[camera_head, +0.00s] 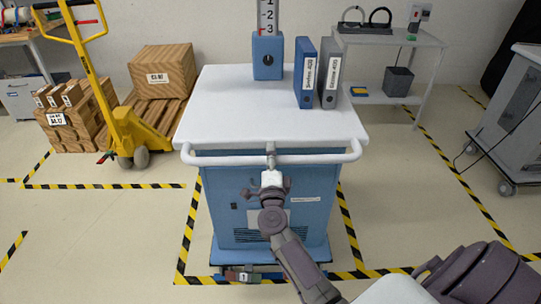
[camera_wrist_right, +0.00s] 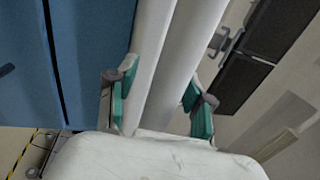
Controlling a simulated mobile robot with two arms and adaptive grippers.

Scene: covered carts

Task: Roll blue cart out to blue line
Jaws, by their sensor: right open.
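The blue cart (camera_head: 225,205) stands in front of me, with a white top (camera_head: 225,115) and a white handle bar (camera_head: 220,158) along its near side. My right gripper (camera_head: 271,155) is at the middle of the handle bar. In the right wrist view, the open fingers of the right gripper (camera_wrist_right: 162,100) are on either side of the white bar (camera_wrist_right: 150,55), with gaps visible. The cart's blue side (camera_wrist_right: 95,50) fills the left of that view. My left gripper is not in view. I see no blue line on the floor.
Yellow-black floor tape (camera_head: 188,235) borders the cart's sides and near end. A yellow pallet truck (camera_head: 125,125) is at left, a shelf (camera_head: 385,42) behind right, and a grey cart (camera_head: 515,120) far right.

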